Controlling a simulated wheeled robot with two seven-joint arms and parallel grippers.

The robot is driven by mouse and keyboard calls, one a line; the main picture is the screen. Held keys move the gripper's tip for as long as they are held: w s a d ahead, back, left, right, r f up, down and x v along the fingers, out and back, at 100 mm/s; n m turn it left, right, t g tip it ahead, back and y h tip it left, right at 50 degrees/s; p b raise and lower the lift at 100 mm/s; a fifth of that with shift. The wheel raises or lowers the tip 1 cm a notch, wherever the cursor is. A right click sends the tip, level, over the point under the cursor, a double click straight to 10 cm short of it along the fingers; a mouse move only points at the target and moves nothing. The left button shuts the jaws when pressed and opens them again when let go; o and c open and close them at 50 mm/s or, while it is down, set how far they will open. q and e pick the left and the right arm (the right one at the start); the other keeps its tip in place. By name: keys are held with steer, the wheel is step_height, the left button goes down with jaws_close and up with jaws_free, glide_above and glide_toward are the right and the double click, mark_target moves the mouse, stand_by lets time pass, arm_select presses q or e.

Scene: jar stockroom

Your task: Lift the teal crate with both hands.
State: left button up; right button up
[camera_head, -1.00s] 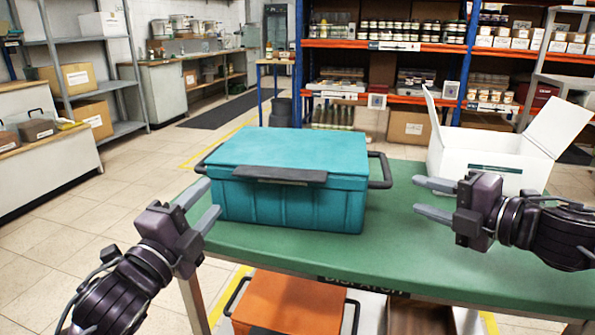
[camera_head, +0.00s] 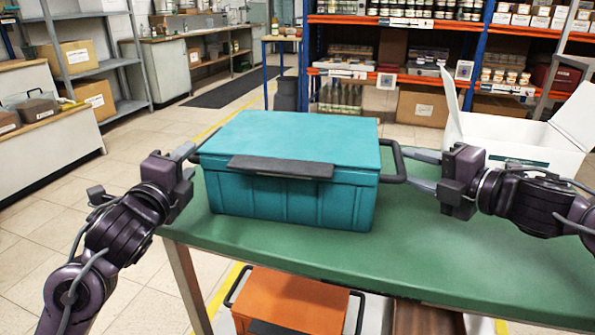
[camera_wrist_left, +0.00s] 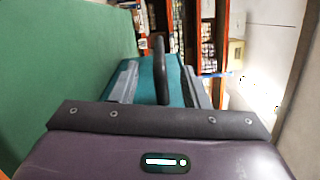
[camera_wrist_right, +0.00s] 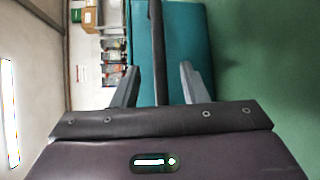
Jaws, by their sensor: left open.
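The teal crate (camera_head: 290,205), with a closed teal lid and a dark front latch, stands on the green table (camera_head: 450,260). A dark bar handle sticks out at each end. My left gripper (camera_head: 189,160) is open at the crate's left handle; in the left wrist view that handle (camera_wrist_left: 160,70) lies between the spread fingers, with gaps either side. My right gripper (camera_head: 415,170) is at the right handle (camera_head: 400,165). In the right wrist view its fingers are spread, with the handle (camera_wrist_right: 158,60) between them. Part of the left handle is hidden in the head view.
A white open box (camera_head: 500,140) stands on the table behind my right gripper. An orange crate (camera_head: 290,303) with dark handles is below the table. Shelving with jars and boxes (camera_head: 422,108) stands behind. The table's front right is clear.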

mark_target(195, 154)
arm_select(q)
steer(key=shift+w+d, duration=0.15)
steer(key=shift+w, duration=1.9)
arm_select(e)
steer(key=shift+x, duration=2.05)
arm_select(q)
steer(key=shift+c, duration=0.2)
arm_select(e)
steer(key=shift+c, duration=0.2)
arm_select(q)
jaws_close()
arm_select(e)
jaws_close()
steer(key=shift+r, duration=0.1)
